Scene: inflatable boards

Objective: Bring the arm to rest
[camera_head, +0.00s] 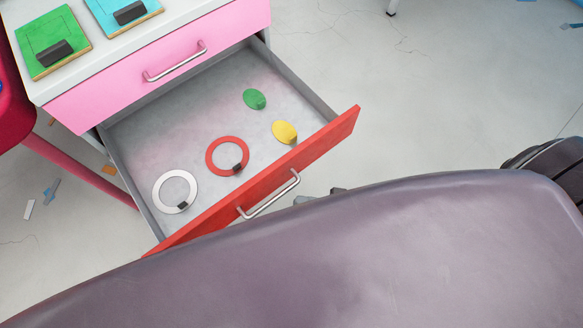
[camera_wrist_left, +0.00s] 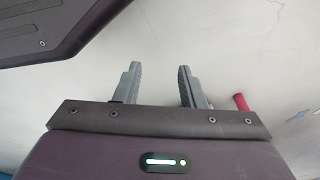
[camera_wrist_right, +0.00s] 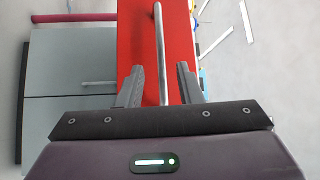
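My right gripper (camera_head: 320,195) shows only as grey fingertips above my own purple arm link in the head view, right of the red drawer's handle (camera_head: 268,196). In the right wrist view its fingers (camera_wrist_right: 161,68) are apart, with the handle (camera_wrist_right: 160,45) lined up between them and space on both sides. It holds nothing. My left gripper (camera_wrist_left: 160,67) shows only in the left wrist view. Its fingers are apart and empty, over pale floor. The rest of the right gripper is hidden in the head view.
The red-fronted drawer (camera_head: 330,135) is pulled out. It holds a white ring (camera_head: 159,193), a red ring (camera_head: 212,147), a green disc (camera_head: 254,98) and a yellow disc (camera_head: 284,131). Above it is a closed pink drawer (camera_head: 110,92). The floor (camera_head: 430,90) at the right is mostly clear.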

